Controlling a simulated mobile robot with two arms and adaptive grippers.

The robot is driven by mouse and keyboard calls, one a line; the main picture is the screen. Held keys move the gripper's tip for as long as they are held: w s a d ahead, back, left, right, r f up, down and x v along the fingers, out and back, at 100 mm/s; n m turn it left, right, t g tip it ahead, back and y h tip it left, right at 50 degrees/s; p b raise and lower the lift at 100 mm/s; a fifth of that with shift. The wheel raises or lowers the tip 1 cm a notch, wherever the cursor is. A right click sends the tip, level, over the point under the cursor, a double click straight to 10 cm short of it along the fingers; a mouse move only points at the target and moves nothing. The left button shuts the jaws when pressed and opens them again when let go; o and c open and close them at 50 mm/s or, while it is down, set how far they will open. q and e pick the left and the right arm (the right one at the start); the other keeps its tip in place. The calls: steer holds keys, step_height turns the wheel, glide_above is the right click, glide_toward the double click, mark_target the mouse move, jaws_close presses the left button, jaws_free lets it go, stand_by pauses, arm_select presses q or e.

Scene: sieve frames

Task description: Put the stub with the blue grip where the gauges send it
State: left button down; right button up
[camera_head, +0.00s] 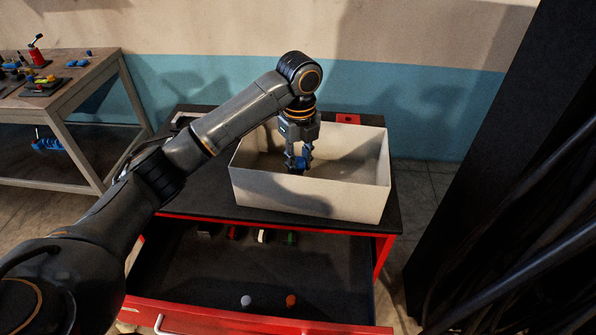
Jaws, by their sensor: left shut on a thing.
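My left gripper (299,158) reaches down into a white open bin (310,195) on top of the red cabinet. It is shut on a small blue piece (299,164), which looks like the stub with the blue grip. The piece is between the fingertips, below the bin's rim. I cannot tell if it touches the bin's floor. The rest of the stub is hidden or too small to make out. I cannot pick out the gauges for certain. My right gripper is not in view.
A red item (347,119) lies behind the bin. A wooden table (75,95) with several small things stands left.

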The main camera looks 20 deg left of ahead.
arm_select(q)
steer(key=f, duration=0.1)
steer(key=f+p, duration=0.1)
steer(key=f, duration=0.1)
steer(key=shift+s+a, duration=0.1)
steer(key=shift+s, duration=0.15)
steer(key=shift+w+f, duration=0.15)
steer(key=shift+f, duration=0.35)
steer(key=c, duration=1.1)
jaws_free()
steer(key=shift+f, duration=0.1)
